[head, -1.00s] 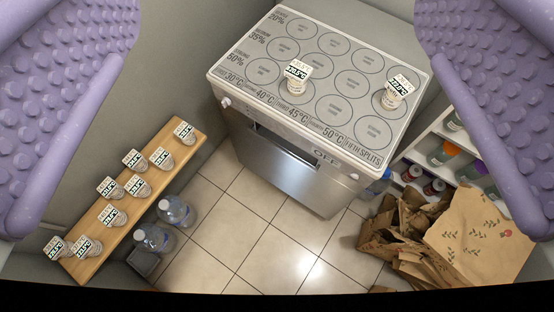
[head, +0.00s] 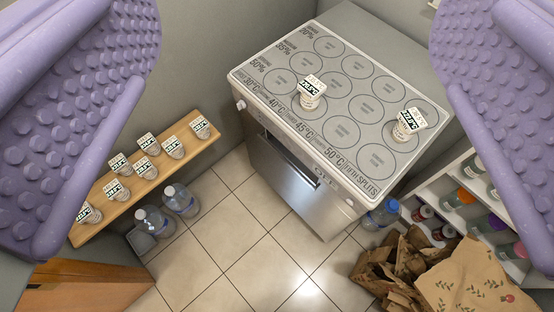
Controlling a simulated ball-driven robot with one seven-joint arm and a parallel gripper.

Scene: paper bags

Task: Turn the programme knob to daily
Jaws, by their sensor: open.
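My gripper (head: 295,120) is open and empty. Its two purple studded fingers stand at the left and right edges of the head view. Between and beyond them, well apart, is a steel appliance (head: 283,180) with a dark handle bar on its front. A small white knob-like part (head: 241,104) sits at its front left top edge, and another (head: 350,202) at the right end. A small marked panel (head: 323,173) is near the right of the front. I cannot tell which part is the programme knob, and no "daily" mark is readable.
A printed mat (head: 345,140) on the appliance bears two labelled cups. A wooden shelf (head: 190,150) with several cups is at left, with bottles (head: 180,200) below. Torn paper bags (head: 385,270) and a bottle shelf (head: 455,215) are at right. Tiled floor is clear in the middle.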

